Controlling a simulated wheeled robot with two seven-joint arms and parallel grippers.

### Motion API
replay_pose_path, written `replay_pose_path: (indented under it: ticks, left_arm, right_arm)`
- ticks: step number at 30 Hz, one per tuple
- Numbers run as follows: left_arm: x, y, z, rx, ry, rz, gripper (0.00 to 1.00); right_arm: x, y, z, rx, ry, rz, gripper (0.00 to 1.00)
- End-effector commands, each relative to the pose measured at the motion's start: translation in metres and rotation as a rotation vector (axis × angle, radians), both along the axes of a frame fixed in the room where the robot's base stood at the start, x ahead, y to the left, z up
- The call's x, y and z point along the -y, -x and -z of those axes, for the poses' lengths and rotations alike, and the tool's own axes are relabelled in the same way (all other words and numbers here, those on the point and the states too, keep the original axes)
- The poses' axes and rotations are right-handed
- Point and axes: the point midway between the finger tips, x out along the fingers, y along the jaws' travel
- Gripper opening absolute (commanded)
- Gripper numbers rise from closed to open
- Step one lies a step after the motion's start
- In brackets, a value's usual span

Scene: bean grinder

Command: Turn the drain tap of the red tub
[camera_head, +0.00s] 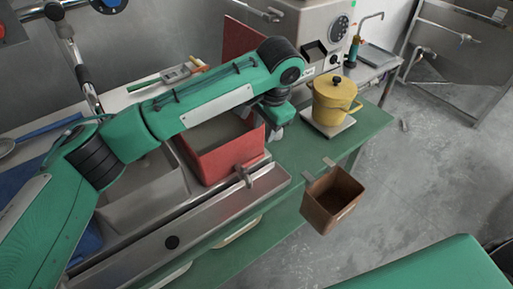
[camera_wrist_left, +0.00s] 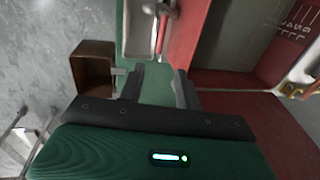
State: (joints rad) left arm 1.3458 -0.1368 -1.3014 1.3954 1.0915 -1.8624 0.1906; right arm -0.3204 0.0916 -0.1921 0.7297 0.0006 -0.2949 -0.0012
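The red tub (camera_head: 222,160) stands at the edge of the metal sink unit, partly hidden by my left arm. Its metal drain tap (camera_head: 247,174) sticks out low on the front side. My left gripper (camera_head: 277,131) is beside the tub's right corner, to the right of and above the tap. In the left wrist view, its two fingers (camera_wrist_left: 159,88) are apart with nothing between them. The tub's red wall (camera_wrist_left: 188,32) is close beyond the fingers there. A small reddish-grey part (camera_wrist_left: 162,20) beside that wall may be the tap; I cannot tell. My right gripper is out of view.
A brown box (camera_head: 328,203) hangs at the green table's edge and also shows in the left wrist view (camera_wrist_left: 92,72). A yellow pot (camera_head: 335,97) stands on a pale plate behind the gripper. A grey machine (camera_head: 310,30) is at the back. Green tabletop (camera_head: 300,150) is clear between tub and box.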

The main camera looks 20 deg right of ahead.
Motion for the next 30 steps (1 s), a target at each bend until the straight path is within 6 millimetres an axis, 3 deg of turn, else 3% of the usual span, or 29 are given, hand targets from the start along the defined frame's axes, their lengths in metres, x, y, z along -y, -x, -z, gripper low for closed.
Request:
replay_pose_path:
  ticks: [5, 15, 21, 30]
  left_arm:
    - [-0.004, -0.007, 0.035, -0.003, -0.002, -0.002, 0.34]
    - [-0.008, -0.018, 0.1, -0.002, -0.001, -0.001, 0.34]
    - [-0.009, -0.022, 0.117, 0.0, 0.0, 0.0, 0.34]
    - [-0.009, -0.022, 0.121, 0.0, 0.0, 0.0, 0.34]
  right_arm:
    - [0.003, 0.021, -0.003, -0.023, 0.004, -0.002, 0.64]
    - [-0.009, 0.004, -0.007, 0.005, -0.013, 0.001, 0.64]
    - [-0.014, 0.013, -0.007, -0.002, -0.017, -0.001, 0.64]
    - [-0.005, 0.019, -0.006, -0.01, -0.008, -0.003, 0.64]
